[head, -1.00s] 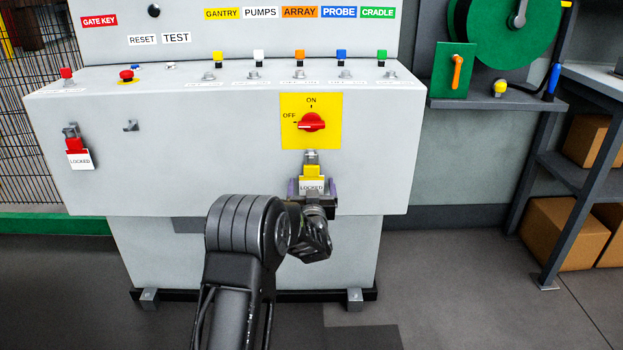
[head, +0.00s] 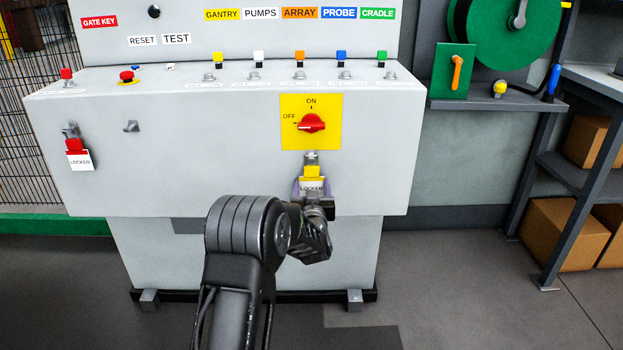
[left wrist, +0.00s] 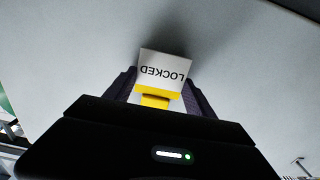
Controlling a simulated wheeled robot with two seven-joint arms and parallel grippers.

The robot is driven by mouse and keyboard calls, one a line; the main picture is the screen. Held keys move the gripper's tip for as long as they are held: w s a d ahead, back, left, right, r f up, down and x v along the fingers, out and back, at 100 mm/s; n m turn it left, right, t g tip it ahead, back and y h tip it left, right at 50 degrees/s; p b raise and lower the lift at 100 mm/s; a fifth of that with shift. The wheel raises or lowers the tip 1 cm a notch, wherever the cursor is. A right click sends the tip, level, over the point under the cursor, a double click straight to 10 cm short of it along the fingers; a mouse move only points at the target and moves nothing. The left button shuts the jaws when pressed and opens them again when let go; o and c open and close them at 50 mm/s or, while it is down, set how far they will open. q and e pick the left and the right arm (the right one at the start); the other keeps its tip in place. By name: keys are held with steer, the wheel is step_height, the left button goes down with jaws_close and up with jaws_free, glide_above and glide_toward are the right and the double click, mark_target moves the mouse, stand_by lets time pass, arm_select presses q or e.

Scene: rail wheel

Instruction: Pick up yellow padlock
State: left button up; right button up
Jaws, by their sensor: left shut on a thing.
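The yellow padlock (head: 312,172) hangs on a metal hasp below the red rotary switch (head: 311,122), with a white "LOCKED" tag (head: 312,185) in front of it. My left gripper (head: 313,197) is at the padlock from below, with its fingers on either side, shut on it. In the left wrist view the padlock's yellow body (left wrist: 154,99) and tag (left wrist: 162,70) show between the two dark fingers. The shackle is partly hidden by the hasp, and I cannot tell whether it is free. My right gripper is not in view.
The switch sits on a yellow plate on the grey console (head: 220,150). Buttons line the console top. A shelf with boxes (head: 563,232) stands at the right.

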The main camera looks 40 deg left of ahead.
arm_select(q)
steer(key=c, duration=0.4)
steer(key=shift+r, duration=0.15)
steer(key=shift+r+p, duration=0.35)
steer(key=shift+r, duration=0.25)
steer(key=shift+s+d, duration=0.2)
steer(key=p+v, duration=0.2)
steer(key=v, duration=1.5)
steer(key=shift+s+d, duration=0.15)
steer(key=shift+s, duration=0.05)
